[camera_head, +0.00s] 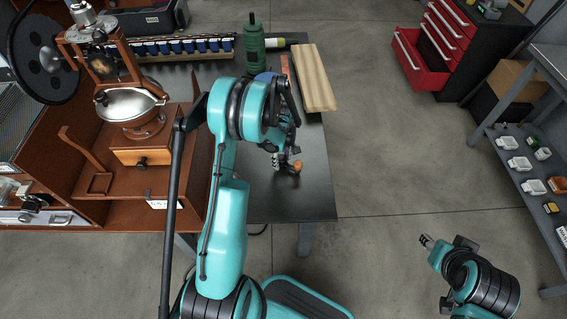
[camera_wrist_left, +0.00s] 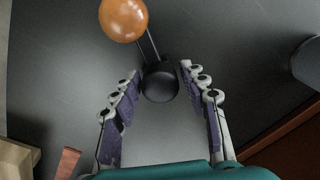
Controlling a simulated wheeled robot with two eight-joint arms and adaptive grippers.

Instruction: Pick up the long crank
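The long crank, with an orange-brown ball knob, a thin dark rod and a round black hub (camera_wrist_left: 160,84), is on the dark tabletop in the left wrist view. In the head view its knob (camera_head: 298,165) shows near the table's right edge, the rest mostly hidden by my left arm. My left gripper (camera_head: 285,160) is over the crank. In the left wrist view its fingers (camera_wrist_left: 159,74) are apart on both sides of the hub; I cannot tell whether they touch it. My right gripper (camera_head: 427,242) is away from the table, at lower right; its finger state is unclear.
The dark table (camera_head: 315,195) has free room around the crank. A red drawer cabinet (camera_head: 440,45) and a shelf rack are at right.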

